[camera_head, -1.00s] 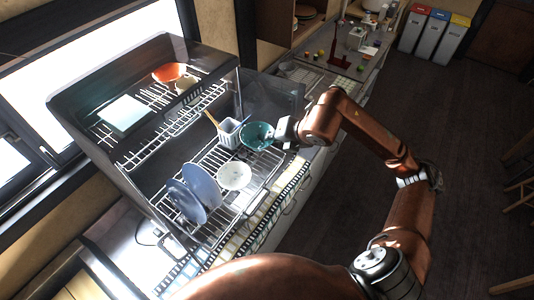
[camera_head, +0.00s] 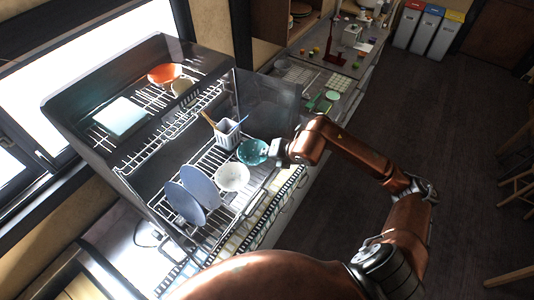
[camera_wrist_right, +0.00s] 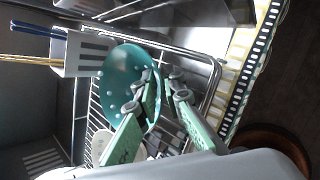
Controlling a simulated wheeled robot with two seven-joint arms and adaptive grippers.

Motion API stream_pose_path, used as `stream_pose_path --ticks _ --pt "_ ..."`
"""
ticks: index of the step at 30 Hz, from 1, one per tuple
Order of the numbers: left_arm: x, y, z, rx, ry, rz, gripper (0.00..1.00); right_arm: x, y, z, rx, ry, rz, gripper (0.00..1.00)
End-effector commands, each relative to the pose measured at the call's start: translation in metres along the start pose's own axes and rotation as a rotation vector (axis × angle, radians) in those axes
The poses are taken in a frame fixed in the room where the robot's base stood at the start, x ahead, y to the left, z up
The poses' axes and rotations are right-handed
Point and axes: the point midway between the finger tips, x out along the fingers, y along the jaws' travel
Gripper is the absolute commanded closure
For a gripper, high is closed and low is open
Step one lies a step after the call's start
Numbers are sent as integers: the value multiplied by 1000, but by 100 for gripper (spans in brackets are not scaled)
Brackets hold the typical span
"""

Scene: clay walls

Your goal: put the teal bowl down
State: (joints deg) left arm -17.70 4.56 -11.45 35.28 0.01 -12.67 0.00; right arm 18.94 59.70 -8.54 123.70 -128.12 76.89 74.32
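The teal bowl (camera_head: 252,151) is at the right side of the dish rack's lower tier, in front of the white utensil holder. It also shows in the right wrist view (camera_wrist_right: 118,68), tilted, with its inside visible. My right gripper (camera_head: 272,152) has its fingers on either side of the bowl's near rim and is shut on it; the fingers show in the right wrist view (camera_wrist_right: 162,88). Whether the bowl's underside touches the rack wires is hidden. My left gripper is not in view.
The dish rack (camera_head: 237,198) holds a white bowl (camera_head: 231,178) and blue plates (camera_head: 198,187) near the teal bowl. The utensil holder (camera_head: 228,132) stands behind. The upper tier carries an orange bowl (camera_head: 164,74) and a teal-white block (camera_head: 120,117). The counter (camera_head: 345,68) behind holds small items.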

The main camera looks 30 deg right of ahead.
Motion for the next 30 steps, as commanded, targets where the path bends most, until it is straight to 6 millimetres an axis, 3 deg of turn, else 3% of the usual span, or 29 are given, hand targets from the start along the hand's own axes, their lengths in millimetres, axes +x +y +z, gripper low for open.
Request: stream_pose_path --ticks 6,17,30 --pt "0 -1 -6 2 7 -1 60 0 0 0 0 -1 0 76" --pt "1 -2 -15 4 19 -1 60 -8 0 1 0 -3 1 76" --pt "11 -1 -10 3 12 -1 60 -90 0 1 -3 -4 -1 76"
